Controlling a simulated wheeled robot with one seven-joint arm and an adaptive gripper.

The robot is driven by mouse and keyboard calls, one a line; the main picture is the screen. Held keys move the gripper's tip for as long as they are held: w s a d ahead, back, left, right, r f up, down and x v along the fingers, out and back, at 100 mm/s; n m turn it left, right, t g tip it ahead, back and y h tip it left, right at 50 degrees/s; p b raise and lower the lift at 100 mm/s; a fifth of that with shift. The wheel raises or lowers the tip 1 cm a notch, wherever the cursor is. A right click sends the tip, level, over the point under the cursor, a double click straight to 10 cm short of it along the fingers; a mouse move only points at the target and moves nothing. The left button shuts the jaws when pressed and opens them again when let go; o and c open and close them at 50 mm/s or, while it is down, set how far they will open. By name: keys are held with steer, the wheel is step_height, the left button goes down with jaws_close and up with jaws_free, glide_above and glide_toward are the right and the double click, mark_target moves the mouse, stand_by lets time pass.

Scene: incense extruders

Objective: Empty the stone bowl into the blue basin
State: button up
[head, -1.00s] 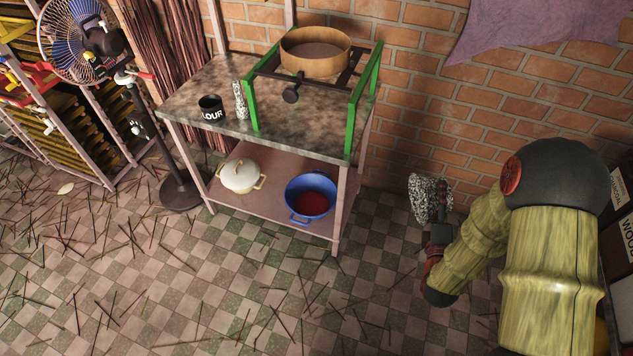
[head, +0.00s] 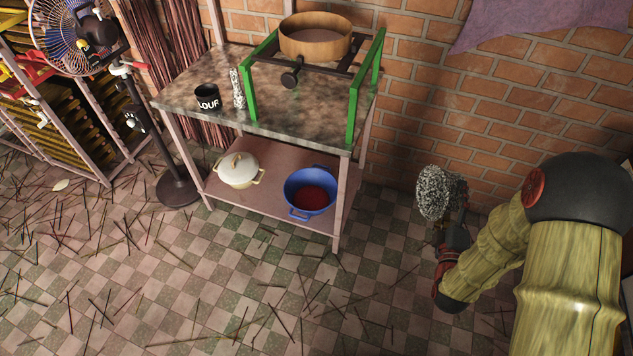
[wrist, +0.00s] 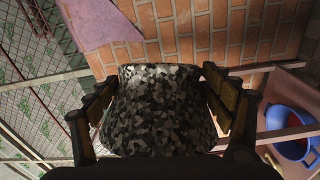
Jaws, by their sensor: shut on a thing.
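The stone bowl (head: 436,194), speckled grey and white, is held by my gripper (head: 458,212) to the right of the table, above the floor. In the wrist view the bowl (wrist: 158,110) sits between the two fingers of my gripper (wrist: 160,108), which are shut on its sides. Its inside is hidden in both views, so I cannot tell what it holds. The blue basin (head: 311,208) stands on the lower shelf at its right end, with dark red contents. In the wrist view the basin (wrist: 291,149) shows at the right edge, apart from the bowl.
A lidded cream pot (head: 238,171) stands left of the basin on the lower shelf (head: 268,211). The tabletop (head: 205,120) overhangs the basin, and a table leg (head: 340,205) stands between basin and bowl. Incense sticks litter the floor. A fan (head: 165,165) stands at left.

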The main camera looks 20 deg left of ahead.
steer(key=shift+d+f+m+t, duration=0.3)
steer(key=shift+d+m, duration=0.15)
steer(key=shift+m, duration=0.35)
step_height(320, 180, down, 11)
steer(key=a+m+t+h, duration=0.2)
steer(key=m+h, duration=0.3)
steer(key=m, duration=1.2)
steer(key=shift+w+d+r+p, duration=0.15)
steer(key=shift+r+p, duration=1.65)
steer(key=shift+r, duration=0.85)
